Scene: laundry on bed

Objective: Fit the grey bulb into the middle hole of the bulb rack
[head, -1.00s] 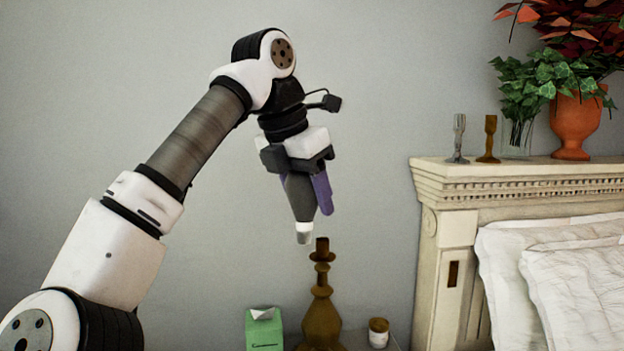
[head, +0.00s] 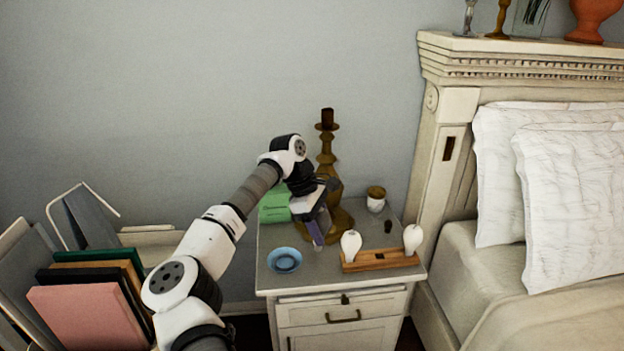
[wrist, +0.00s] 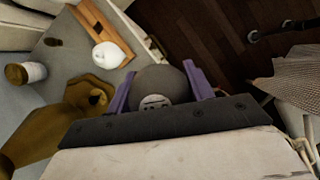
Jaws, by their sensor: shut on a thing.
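My gripper (head: 317,236) is above the nightstand, left of the bulb rack, with its purple fingers pointing down. It is shut on the grey bulb (wrist: 160,86), whose round end sits between the fingers in the wrist view. In the head view the bulb is mostly hidden by the fingers. The wooden bulb rack (head: 364,266) lies on the nightstand's front right. White bulbs stand in its left end (head: 350,245) and right end (head: 413,239). Its middle hole (head: 380,257) shows dark and empty. The rack also shows in the wrist view (wrist: 112,33).
On the nightstand (head: 345,280) are a blue bowl (head: 284,260), a green carton (head: 272,207), a tall brown candlestick (head: 327,150) behind my gripper and a lidded jar (head: 376,199). A small dark object (head: 388,226) lies behind the rack. The bed stands right, books (head: 90,310) left.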

